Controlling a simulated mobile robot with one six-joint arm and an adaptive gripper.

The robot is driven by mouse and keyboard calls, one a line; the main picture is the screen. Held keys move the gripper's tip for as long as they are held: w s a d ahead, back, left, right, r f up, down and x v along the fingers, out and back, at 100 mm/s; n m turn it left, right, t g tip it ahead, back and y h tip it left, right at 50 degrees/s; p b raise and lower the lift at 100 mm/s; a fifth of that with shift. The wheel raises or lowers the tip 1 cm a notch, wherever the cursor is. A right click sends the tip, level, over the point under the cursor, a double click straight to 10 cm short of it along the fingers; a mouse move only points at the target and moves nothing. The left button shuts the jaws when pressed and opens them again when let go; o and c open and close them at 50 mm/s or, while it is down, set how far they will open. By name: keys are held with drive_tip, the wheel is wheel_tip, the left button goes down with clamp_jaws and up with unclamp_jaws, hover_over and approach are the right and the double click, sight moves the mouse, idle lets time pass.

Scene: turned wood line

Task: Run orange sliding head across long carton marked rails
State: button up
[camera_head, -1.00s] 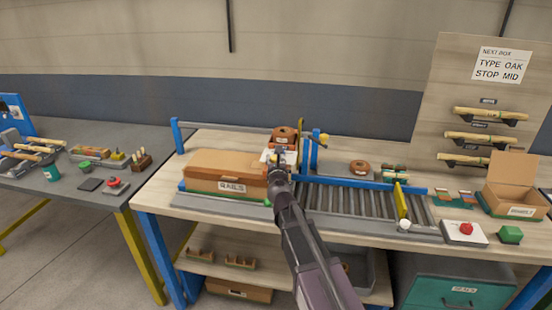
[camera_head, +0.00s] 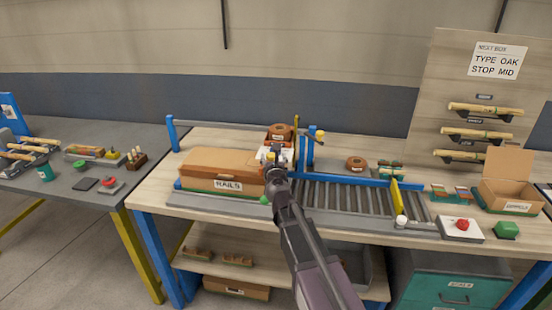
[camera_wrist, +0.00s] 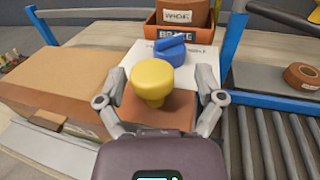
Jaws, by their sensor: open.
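The orange sliding head (camera_wrist: 150,112) is a block with a yellow knob (camera_wrist: 153,80) on top, seen in the wrist view beside the carton's right end. My gripper (camera_wrist: 161,82) is open, with one finger on each side of the knob; I cannot tell whether they touch it. In the head view my gripper (camera_head: 274,160) covers most of the head. The long brown carton (camera_head: 215,162) marked RAILS lies shut on the bench to the left, and it also fills the left of the wrist view (camera_wrist: 62,85).
Behind the head are a white plate with a blue knob (camera_wrist: 172,48) and an orange bin (camera_wrist: 154,31) holding a tape roll. A blue post (camera_head: 307,148) and a roller conveyor (camera_head: 345,198) lie to the right.

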drive_tip(key=shift+s, duration=0.1)
drive_tip(key=s, duration=1.2)
drive_tip(key=shift+d, duration=0.3)
drive_tip(key=s+d+f+m+g+h+p, duration=0.15)
drive_tip(key=d+f+m+g+h, duration=0.25)
drive_tip(key=d+m, duration=0.55)
drive_tip(key=s+d+f+m+g+h, duration=0.2)
drive_tip(key=d+f+m+g+h, duration=0.15)
drive_tip(key=d+m, duration=0.6)
drive_tip(key=s+a+f+m+g+y, duration=0.2)
drive_tip(key=s+f+m+g+y, duration=0.1)
drive_tip(key=s+m, duration=0.4)
drive_tip(key=s+a+f+m+g+y, duration=0.1)
drive_tip(key=s+f+m+g+y, duration=0.2)
drive_tip(key=s+f+m+g, duration=0.3)
drive_tip(key=shift+s+a+m+g+p, duration=0.35)
drive_tip(key=shift+m+g, duration=0.4)
drive_tip(key=shift+m, duration=1.55)
